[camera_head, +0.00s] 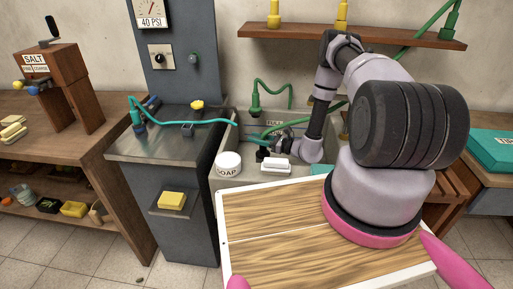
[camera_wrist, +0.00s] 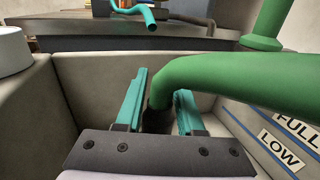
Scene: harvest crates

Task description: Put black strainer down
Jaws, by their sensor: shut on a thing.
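The black strainer (camera_wrist: 158,118) is a dark piece on the end of a thick green hose (camera_wrist: 235,85). In the wrist view it sits between the teal fingers of my gripper (camera_wrist: 161,84), which is shut on it. The hose runs off to the right, and the strainer's lower end is hidden behind the gripper's dark body. In the head view my gripper (camera_head: 273,150) is low inside the grey sink basin (camera_head: 222,163). Whether the strainer touches the basin floor cannot be told.
A teal hose (camera_head: 180,121) crosses from the grey cabinet on the left. A wooden-topped tray (camera_head: 275,219) is in front.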

